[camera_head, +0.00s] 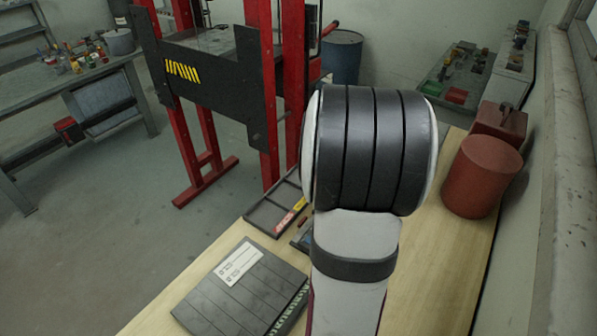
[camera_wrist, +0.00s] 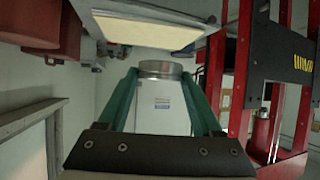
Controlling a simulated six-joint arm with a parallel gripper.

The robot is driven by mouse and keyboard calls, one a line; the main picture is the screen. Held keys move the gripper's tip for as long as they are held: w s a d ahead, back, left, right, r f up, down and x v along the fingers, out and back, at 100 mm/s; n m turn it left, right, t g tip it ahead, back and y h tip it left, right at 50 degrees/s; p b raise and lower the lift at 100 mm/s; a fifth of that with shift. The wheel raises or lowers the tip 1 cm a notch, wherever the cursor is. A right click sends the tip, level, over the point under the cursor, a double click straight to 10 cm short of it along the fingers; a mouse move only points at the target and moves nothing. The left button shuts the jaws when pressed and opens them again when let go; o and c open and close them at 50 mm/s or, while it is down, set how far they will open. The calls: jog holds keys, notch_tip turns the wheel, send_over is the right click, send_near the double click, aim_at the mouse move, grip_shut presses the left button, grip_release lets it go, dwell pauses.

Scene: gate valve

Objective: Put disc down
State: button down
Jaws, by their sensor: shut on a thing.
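In the wrist view, my gripper (camera_wrist: 160,78) has two green fingers. They are shut on a round grey metal disc (camera_wrist: 160,67), which shows edge-on between the fingertips. The disc is held clear of any surface that I can see. In the head view, my own arm fills the middle, and neither the gripper nor the disc shows there.
A wooden table (camera_head: 437,285) bears a dark grooved plate (camera_head: 240,295), a shallow dark tray (camera_head: 268,218) and a red-brown cylinder (camera_head: 482,177). A red press frame (camera_head: 262,100) stands behind.

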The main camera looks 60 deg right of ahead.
jog(key=s+d+f+n+t, duration=0.1)
jog(key=s+d+f, duration=0.1)
jog(key=s+f, duration=1)
jog(key=shift+y, duration=0.3)
jog(key=w+f, duration=0.2)
jog(key=w, duration=0.2)
jog(key=w+d+f, duration=0.1)
jog(key=w+f, duration=0.4)
jog(key=w, duration=0.2)
jog(key=shift+w+d+f, duration=0.25)
jog(key=shift+w+f, duration=0.05)
jog(key=shift+f, duration=0.1)
jog(key=f, duration=0.4)
jog(key=shift+w, duration=0.3)
jog(key=shift+f, duration=0.2)
jog(key=shift+f, duration=0.2)
jog(key=shift+c, duration=1.7)
grip_release()
jog(key=shift+r, duration=0.15)
